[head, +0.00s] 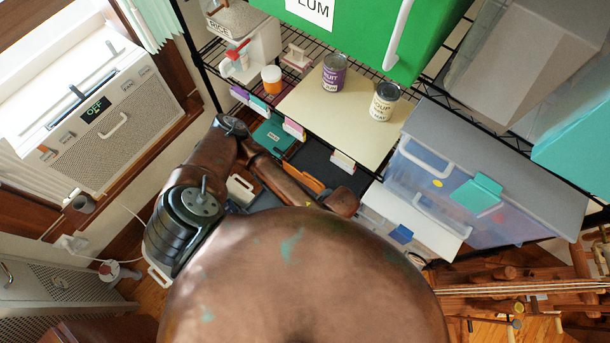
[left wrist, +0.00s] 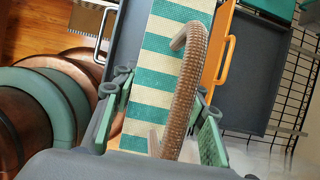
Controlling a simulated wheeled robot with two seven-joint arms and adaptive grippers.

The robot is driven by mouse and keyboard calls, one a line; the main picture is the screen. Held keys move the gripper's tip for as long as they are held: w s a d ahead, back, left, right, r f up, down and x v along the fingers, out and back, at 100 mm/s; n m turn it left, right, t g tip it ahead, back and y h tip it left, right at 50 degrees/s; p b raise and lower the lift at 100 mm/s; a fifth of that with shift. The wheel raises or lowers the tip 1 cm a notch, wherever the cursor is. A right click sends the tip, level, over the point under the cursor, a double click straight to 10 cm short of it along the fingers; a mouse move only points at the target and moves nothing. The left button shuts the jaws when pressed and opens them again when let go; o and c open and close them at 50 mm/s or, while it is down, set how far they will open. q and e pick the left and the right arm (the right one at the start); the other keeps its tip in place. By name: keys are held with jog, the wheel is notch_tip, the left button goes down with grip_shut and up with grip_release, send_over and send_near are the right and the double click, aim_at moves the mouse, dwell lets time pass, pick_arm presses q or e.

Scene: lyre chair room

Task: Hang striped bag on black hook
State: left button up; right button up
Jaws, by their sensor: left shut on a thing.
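The striped bag (left wrist: 165,50) shows in the left wrist view as a green and cream banded panel running from the top edge down between my fingers. A brown, ribbed curved handle (left wrist: 187,80) arches over it. My left gripper (left wrist: 162,100) is shut on the striped bag, with a finger on each side of it. The fingers hide part of the bag, and its lower end is out of sight. In the head view my own bronze body and arm hide the left gripper and bag. I cannot make out the black hook. My right gripper is not in view.
A wire shelf carries a purple can (head: 334,73), a cream can (head: 384,102) and a green bin (head: 365,30). Clear plastic bins (head: 440,180) stand at right. A dark tray (left wrist: 255,65) with an orange handle (left wrist: 226,60) lies close by the bag. A window air conditioner (head: 120,125) is at left.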

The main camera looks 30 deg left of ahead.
pick_arm(q)
jog(key=w+a+f+b, duration=0.3)
jog(key=w+a+f, duration=0.4)
jog(key=f, duration=0.4)
jog(key=shift+w+a+f+b, duration=0.2)
jog(key=shift+w+b, duration=0.15)
jog(key=shift+w, duration=0.4)
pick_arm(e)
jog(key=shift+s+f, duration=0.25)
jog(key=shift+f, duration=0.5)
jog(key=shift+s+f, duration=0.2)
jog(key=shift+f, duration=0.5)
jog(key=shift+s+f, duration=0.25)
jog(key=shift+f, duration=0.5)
pick_arm(q)
jog(key=shift+f, duration=0.15)
jog(key=o, duration=1.3)
